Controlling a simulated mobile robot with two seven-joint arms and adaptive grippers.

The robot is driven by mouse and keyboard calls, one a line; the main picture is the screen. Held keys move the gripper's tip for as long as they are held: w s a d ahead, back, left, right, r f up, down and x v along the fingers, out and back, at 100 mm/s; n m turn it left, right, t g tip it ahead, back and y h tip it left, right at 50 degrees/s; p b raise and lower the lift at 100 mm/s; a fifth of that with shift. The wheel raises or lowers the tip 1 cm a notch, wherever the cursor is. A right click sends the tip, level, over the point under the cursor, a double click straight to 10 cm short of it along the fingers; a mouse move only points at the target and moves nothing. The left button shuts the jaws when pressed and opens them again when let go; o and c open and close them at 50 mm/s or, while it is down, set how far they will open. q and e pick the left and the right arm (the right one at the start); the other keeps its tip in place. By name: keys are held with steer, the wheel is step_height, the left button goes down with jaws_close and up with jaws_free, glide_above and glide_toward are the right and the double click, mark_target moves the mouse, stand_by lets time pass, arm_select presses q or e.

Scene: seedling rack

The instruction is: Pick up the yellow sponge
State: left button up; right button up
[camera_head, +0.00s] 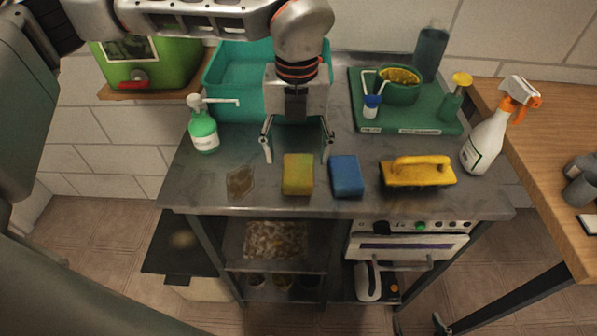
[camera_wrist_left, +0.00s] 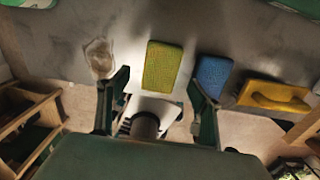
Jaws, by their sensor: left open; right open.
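The yellow sponge (camera_head: 298,176) lies flat near the front edge of the grey metal counter (camera_head: 400,205), left of the blue sponge (camera_head: 347,177). My left gripper (camera_head: 297,158) is open and empty, its fingers pointing down, spread wider than the sponge and just behind it in the head view. In the left wrist view, the yellow sponge (camera_wrist_left: 163,66) shows between and past the two fingertips of the left gripper (camera_wrist_left: 159,80), with no visible contact. The blue sponge (camera_wrist_left: 212,76) is just beyond the right-hand finger. My right gripper is not in view.
A yellow-handled brush (camera_head: 418,173) and a spray bottle (camera_head: 483,145) stand right of the sponges. A brown stain (camera_head: 240,183) lies to their left. A soap bottle (camera_head: 203,130), a teal basin (camera_head: 232,107) and a green tray (camera_head: 400,128) are farther back.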

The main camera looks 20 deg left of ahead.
mark_target(298, 169)
arm_select(q)
step_height(298, 169, down, 5)
steer(key=shift+r, duration=0.1)
steer(key=c, duration=0.8)
steer(key=shift+c, duration=0.2)
